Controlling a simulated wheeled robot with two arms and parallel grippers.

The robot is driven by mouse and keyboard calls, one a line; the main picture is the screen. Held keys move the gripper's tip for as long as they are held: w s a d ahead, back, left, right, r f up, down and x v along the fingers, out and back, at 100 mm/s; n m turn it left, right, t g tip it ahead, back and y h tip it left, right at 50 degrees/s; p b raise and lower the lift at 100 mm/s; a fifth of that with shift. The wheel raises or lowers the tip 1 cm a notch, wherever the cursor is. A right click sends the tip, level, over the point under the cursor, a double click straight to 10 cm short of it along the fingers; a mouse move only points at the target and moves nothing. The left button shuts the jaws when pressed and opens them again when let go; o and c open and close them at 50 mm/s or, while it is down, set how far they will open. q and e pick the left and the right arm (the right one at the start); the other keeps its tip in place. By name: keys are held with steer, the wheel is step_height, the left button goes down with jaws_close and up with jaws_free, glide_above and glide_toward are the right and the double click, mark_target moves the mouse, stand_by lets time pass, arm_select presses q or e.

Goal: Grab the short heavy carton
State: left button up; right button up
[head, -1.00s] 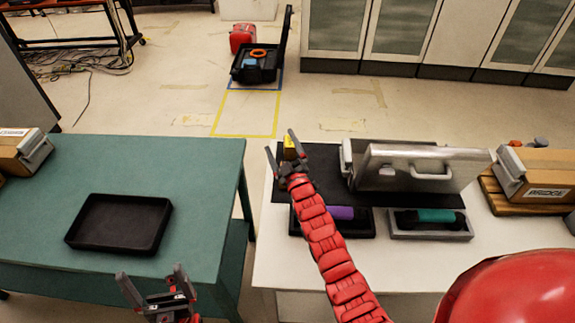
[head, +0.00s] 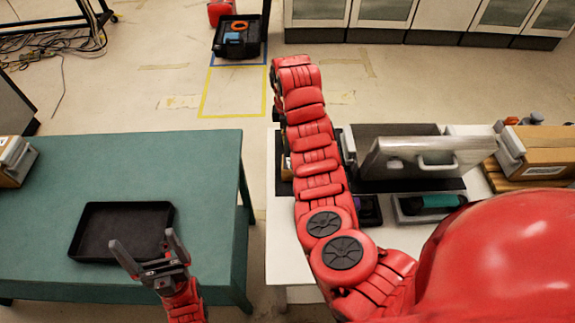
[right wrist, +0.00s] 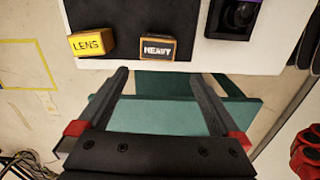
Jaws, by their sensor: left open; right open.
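In the right wrist view, the short carton labelled HEAVY (right wrist: 171,48) stands at the edge of a black mat (right wrist: 125,18), beyond my open right gripper (right wrist: 158,73). It lines up with the gap between the fingers, which hold nothing. A yellow carton labelled LENS (right wrist: 91,43) stands to its left. In the head view my right arm hides most of the mat and nearly all of the cartons. My left gripper (head: 143,241) is open and empty, near the front right of the black tray (head: 85,237) on the green table.
A grey metal case (head: 410,158) stands on the white table right of my right arm, with a tray holding a teal roll (head: 430,203) in front. A brown carton (head: 540,150) sits farther right. The green table (head: 190,160) is mostly bare.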

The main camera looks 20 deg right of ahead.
mark_target(288, 162)
step_height(288, 162, down, 9)
steer(key=b, duration=0.4)
steer(key=shift+b, duration=0.3)
steer(key=shift+f+p, duration=0.75)
steer(key=shift+p, duration=0.05)
steer(key=shift+f, duration=0.3)
steer(key=shift+f+p, duration=0.15)
steer(key=shift+p, duration=0.25)
step_height(288, 162, down, 2)
steer(key=shift+w+d+f+p, duration=0.15)
steer(key=shift+p, duration=0.65)
steer(key=shift+f, duration=1.25)
steer(key=c, duration=1.5)
steer(key=shift+w+r, duration=0.1)
steer(key=shift+r, duration=0.1)
